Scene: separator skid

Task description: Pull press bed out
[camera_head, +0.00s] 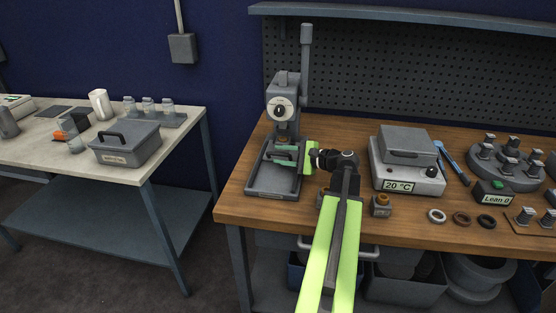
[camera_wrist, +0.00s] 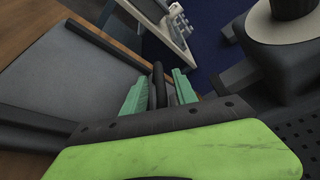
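The grey press (camera_head: 284,110) stands at the left end of the wooden bench, with a round dial on its front. Its low, flat bed (camera_head: 270,183) lies at its foot, with raised dark rims; in the wrist view the grey bed plate (camera_wrist: 75,75) fills the left. My gripper (camera_head: 287,154) is over the back of the bed, in front of the press column. In the wrist view its teal fingers (camera_wrist: 160,92) stand on either side of a dark upright bar (camera_wrist: 158,82), with a narrow gap showing. Contact with the bar is not visible.
A grey heater box (camera_head: 407,178) marked 20 °C stands right of my arm. A separate table (camera_head: 150,165) with a lidded box is at left, across a gap.

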